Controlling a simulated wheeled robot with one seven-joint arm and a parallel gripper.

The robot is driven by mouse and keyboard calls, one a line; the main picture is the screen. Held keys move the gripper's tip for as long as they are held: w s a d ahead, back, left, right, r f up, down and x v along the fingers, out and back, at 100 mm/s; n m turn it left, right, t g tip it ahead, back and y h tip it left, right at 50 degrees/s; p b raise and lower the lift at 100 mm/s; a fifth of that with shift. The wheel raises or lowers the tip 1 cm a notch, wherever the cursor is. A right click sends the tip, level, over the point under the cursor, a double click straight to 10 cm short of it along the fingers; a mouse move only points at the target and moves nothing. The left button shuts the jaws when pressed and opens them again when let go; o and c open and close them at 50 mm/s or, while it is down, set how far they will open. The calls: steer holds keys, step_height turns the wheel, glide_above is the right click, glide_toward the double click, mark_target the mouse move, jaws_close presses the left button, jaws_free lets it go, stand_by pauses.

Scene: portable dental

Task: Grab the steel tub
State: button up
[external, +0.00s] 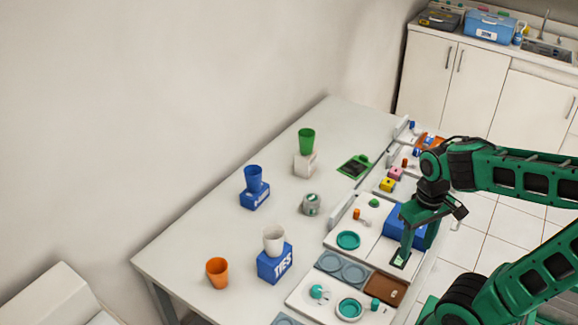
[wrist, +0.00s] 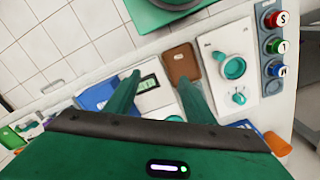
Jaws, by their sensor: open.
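A small grey round container (external: 312,204) with a green mark stands on the table, left of the tray row. It looks like the steel tub, but its metal is too small to tell for sure. My gripper (external: 408,245) is over the right edge of the table, beside the blue bin, pointing down and well to the right of the container. In the wrist view my gripper (wrist: 159,77) shows two green fingers spread apart with nothing between them. I cannot make out the grey container in the wrist view.
Cups on blocks stand around the container: blue (external: 253,178), green (external: 307,141) and white (external: 274,239). An orange cup (external: 217,272) is at the front left. The blue bin (external: 393,224) and brown tray (external: 386,288) lie near my gripper. Bare table surrounds the container.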

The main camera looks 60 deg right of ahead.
mark_target(318, 198)
step_height(318, 198, up, 6)
steer(key=s, duration=0.1)
steer(key=w+d+f+m+t+y, duration=0.2)
steer(key=w+d+f+m+t, duration=0.1)
steer(key=w+m, duration=0.55)
steer(key=w+d+f+m+t+y, duration=0.1)
steer(key=w+d+f+m+t, duration=0.25)
steer(key=w, duration=0.85)
steer(key=w+d+r+m+t+y, duration=0.2)
steer(key=w+d+r+m+t, duration=0.35)
steer(key=d+m, duration=0.55)
steer(key=f, duration=0.4)
steer(key=a+f+m, duration=0.1)
steer(key=f, duration=0.2)
steer(key=a+f+m, duration=0.1)
steer(key=f, duration=0.3)
steer(key=shift+w+f+t, duration=0.3)
steer(key=shift+w+f, duration=0.05)
steer(key=shift+w, duration=0.05)
steer(key=x, duration=1.1)
steer(key=shift+s+a+f, duration=0.1)
steer(key=shift+s, duration=0.1)
steer(key=c, duration=0.8)
